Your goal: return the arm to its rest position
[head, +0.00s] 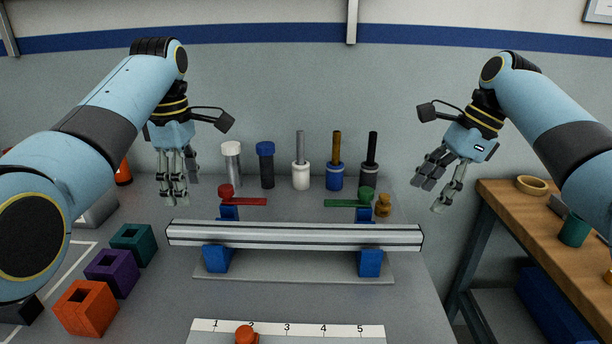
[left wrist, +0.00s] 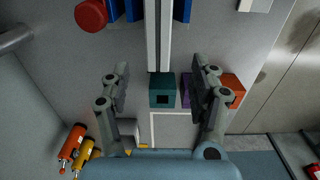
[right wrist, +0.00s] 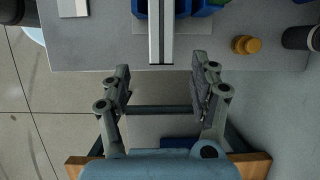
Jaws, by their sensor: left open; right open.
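My left gripper (head: 173,195) hangs above the left back of the grey table, fingers pointing down, open and empty. In the left wrist view its fingers (left wrist: 160,95) are spread, with the teal block (left wrist: 162,92) seen below between them. My right gripper (head: 437,185) is in the air beyond the right side of the table, tilted, open and empty. In the right wrist view its spread fingers (right wrist: 163,95) have the end of the metal bar (right wrist: 161,35) beyond them. Neither gripper touches anything.
The bar rests on blue supports (head: 369,263). Behind it stand several cylinders, including a white one (head: 301,176). Teal (head: 133,240), purple (head: 112,270) and orange (head: 85,305) blocks are at left. A numbered strip (head: 305,331) lies in front. A wooden bench (head: 505,205) stands right.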

